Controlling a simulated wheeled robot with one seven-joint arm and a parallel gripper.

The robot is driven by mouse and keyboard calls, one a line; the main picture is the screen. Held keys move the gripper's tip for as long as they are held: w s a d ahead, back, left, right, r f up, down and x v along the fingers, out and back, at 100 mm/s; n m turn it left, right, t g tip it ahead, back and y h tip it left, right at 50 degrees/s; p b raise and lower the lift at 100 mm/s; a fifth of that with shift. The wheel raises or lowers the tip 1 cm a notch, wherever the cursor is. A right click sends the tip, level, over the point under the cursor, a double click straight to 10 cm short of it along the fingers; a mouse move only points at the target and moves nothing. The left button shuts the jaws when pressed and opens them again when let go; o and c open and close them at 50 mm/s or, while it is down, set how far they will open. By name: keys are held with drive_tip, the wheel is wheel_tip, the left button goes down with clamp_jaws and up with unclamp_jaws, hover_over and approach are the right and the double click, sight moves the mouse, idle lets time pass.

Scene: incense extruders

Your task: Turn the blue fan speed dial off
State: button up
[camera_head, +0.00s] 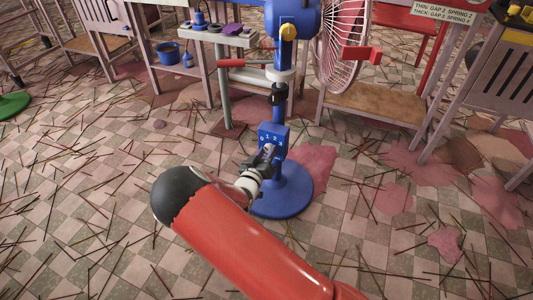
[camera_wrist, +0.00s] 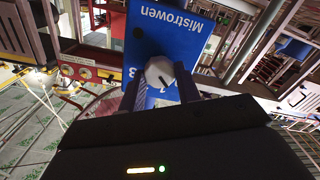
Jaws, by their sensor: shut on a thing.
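The blue fan stands on a round blue base (camera_head: 285,195), with a blue control box (camera_head: 272,134) on its pole. The box carries number marks and also fills the upper middle of the wrist view (camera_wrist: 198,45). A pale round speed dial (camera_wrist: 160,71) with a dark pointer line sits on the box's face. My gripper (camera_head: 265,154) is at the box, and its two fingers (camera_wrist: 160,90) are shut on the dial from both sides. The fingers and wrist partly hide the dial and its marks. I cannot tell for certain which number the pointer faces.
Wooden benches stand behind, one with a bare shelf (camera_head: 375,103). Incense sticks and pinkish stains cover the open tiled floor.

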drive_tip(key=shift+n, duration=1.4)
drive_tip(key=o, duration=1)
drive_tip(key=shift+s+a, duration=0.1)
drive_tip(key=v, duration=0.7)
drive_tip(key=shift+s+a+p, duration=0.1)
drive_tip(key=shift+s+p, duration=0.2)
